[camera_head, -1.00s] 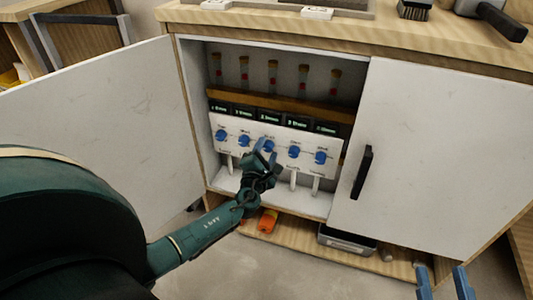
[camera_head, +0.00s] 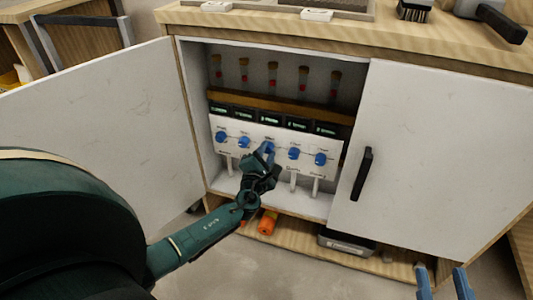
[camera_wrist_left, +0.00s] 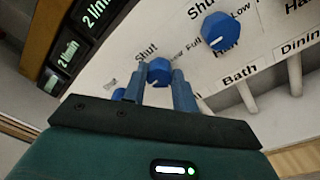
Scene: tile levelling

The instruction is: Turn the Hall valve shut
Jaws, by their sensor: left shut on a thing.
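A white panel (camera_head: 232,147) inside the open cabinet carries a row of blue valve knobs with Shut, Low, Half and Full markings. My left gripper (camera_head: 266,150) is shut on the middle knob (camera_wrist_left: 159,72), its fingers on either side of it. A small white mark shows on that knob's lower left side in the left wrist view; its room label is hidden by my gripper. The knob to its right (camera_wrist_left: 215,30) stands above the label Bath (camera_wrist_left: 240,75), with Dining (camera_wrist_left: 300,45) farther right. My right gripper (camera_head: 444,283) is open and empty at the bottom right.
Dark flow displays (camera_wrist_left: 97,10) and several glass tubes (camera_head: 273,75) stand above the panel. White pipes (camera_head: 293,180) hang below it. The left cabinet door (camera_head: 110,110) is open; the right door (camera_head: 440,150) has a black handle (camera_head: 362,173). An orange object (camera_head: 267,222) lies on the lower shelf.

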